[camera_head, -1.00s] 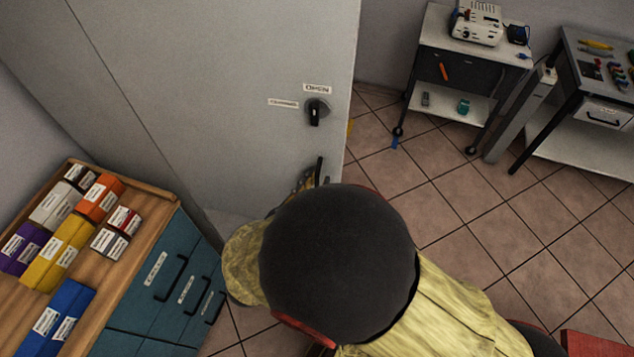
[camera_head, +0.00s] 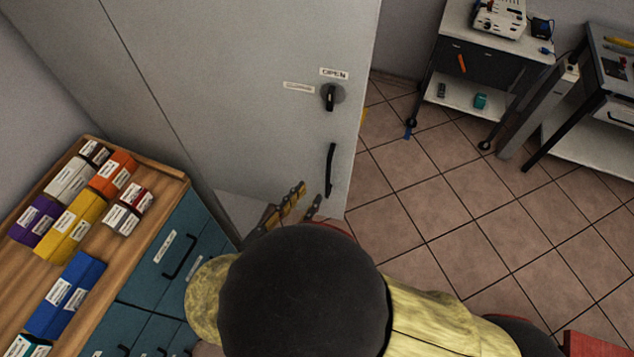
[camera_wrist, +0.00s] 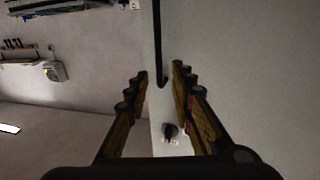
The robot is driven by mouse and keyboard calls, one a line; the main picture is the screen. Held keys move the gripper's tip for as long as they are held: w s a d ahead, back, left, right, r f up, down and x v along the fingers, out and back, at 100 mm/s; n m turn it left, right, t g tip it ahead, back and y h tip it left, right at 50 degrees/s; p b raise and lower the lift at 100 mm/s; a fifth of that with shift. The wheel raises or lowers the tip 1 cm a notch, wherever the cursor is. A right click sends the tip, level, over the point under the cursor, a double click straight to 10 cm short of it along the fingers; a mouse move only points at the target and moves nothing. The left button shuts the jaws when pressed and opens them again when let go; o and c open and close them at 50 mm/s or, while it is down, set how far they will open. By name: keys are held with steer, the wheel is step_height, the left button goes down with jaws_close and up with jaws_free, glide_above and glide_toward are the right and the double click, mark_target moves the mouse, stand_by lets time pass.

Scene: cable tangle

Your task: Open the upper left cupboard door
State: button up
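A tall grey cupboard door (camera_head: 235,75) fills the upper middle of the head view and looks shut. It carries a black vertical bar handle (camera_head: 330,170) near its right edge, with a dark knob (camera_head: 331,97) and an "OPEN" label above. My gripper (camera_head: 305,204) is below and left of the handle's lower end, its fingers apart and empty. In the wrist view the black handle (camera_wrist: 158,42) lies ahead, its end near the gap between my open fingertips (camera_wrist: 160,75). Contact is not visible. The knob (camera_wrist: 170,130) shows lower down. My arm hides the door's lower part in the head view.
A blue cabinet (camera_head: 155,290) with black handles and a wooden top stands at the left, with several coloured boxes (camera_head: 72,228) on it. A trolley (camera_head: 490,45) and a workbench (camera_head: 590,95) stand at the upper right. Tiled floor (camera_head: 440,210) right of the door is clear.

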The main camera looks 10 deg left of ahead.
steer(key=shift+v, duration=1.3)
